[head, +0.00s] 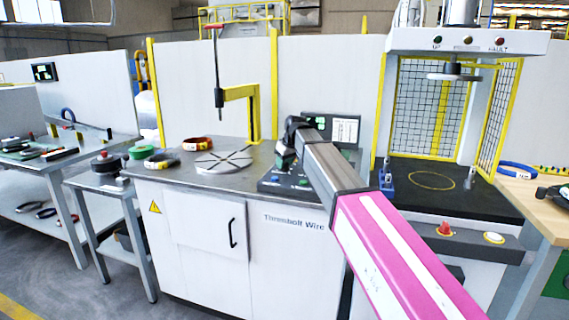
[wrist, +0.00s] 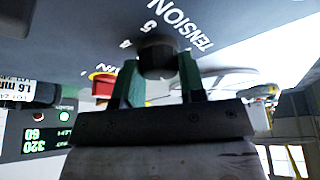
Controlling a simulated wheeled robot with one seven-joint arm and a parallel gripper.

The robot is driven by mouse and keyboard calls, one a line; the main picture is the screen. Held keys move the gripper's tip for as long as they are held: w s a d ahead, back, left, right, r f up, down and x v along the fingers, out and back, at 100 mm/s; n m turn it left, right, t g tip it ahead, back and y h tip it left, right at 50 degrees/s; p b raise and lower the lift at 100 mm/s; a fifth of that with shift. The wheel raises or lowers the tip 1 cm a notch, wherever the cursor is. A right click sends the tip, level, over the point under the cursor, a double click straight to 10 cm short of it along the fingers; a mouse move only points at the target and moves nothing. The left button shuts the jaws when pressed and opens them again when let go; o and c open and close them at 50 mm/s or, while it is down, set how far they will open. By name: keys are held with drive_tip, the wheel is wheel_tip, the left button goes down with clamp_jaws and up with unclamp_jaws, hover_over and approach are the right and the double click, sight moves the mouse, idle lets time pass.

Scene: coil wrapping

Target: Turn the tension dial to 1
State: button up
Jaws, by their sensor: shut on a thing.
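The tension dial (wrist: 157,52) is a dark round knob on the grey control panel, with the word TENSION printed beside it. The numerals 5 and 4 show near its rim; which number it points to cannot be made out. My gripper (wrist: 160,72) has a greenish finger on each side of the knob and is shut on it. In the head view, my gripper (head: 284,157) reaches down to the control panel (head: 268,186) on the bench, and the arm hides the dial.
A red button on yellow (wrist: 103,82) and a display reading 320 and 60 (wrist: 48,140) lie beside the dial. In the head view, a round slotted plate (head: 224,161) and a yellow post (head: 254,112) stand left of the panel. A caged press (head: 440,110) stands to the right.

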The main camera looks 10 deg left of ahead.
drive_tip(key=n+g, duration=0.1)
drive_tip(key=n, duration=0.2)
drive_tip(key=n+g+y, duration=0.1)
drive_tip(key=n, duration=0.2)
drive_tip(key=shift+w, duration=0.15)
drive_tip(key=n+g, duration=0.2)
drive_tip(key=n, duration=0.2)
drive_tip(key=shift+n, duration=0.4)
drive_tip(key=o, duration=0.9)
drive_tip(key=shift+r, duration=0.1)
drive_tip(key=v, duration=1)
drive_tip(key=shift+r, duration=0.35)
